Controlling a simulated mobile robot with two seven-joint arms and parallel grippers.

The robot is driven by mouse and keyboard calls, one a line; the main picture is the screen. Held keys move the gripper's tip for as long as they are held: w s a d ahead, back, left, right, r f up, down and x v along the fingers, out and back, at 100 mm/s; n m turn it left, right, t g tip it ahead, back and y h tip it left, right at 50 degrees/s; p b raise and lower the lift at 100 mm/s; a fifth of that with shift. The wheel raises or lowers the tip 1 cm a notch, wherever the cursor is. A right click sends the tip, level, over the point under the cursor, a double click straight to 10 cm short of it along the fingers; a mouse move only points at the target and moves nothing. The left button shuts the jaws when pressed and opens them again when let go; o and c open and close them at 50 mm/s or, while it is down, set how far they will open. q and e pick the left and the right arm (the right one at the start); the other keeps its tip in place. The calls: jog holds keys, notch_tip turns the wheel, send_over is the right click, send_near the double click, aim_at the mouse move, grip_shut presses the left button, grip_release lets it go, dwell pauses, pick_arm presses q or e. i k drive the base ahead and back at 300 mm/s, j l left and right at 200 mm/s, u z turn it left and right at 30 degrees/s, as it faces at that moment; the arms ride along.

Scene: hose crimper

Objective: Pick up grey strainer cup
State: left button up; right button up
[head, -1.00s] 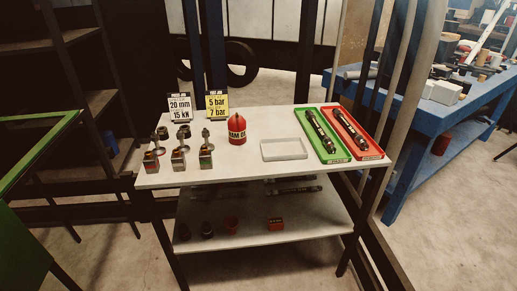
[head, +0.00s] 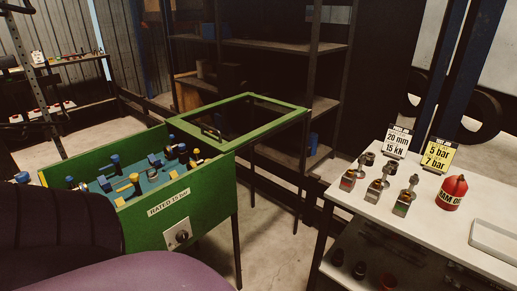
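I cannot make out a grey strainer cup for certain. Small dark cups (head: 360,270) stand on the lower shelf of the white-topped table, in shadow at the bottom of the head view. Their colour is hard to tell. A reddish cup (head: 387,283) beside them is partly cut off by the frame's bottom edge. Neither of my grippers is in view.
The white table top (head: 420,228) holds several metal fittings (head: 376,190), a red bottle (head: 453,192), two signs and a pale tray (head: 494,240). A green box (head: 202,205) with an open green-framed lid stands left. Bare floor (head: 275,225) lies between.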

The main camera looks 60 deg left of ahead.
aim_at(152, 174)
jog(key=u, duration=2.3)
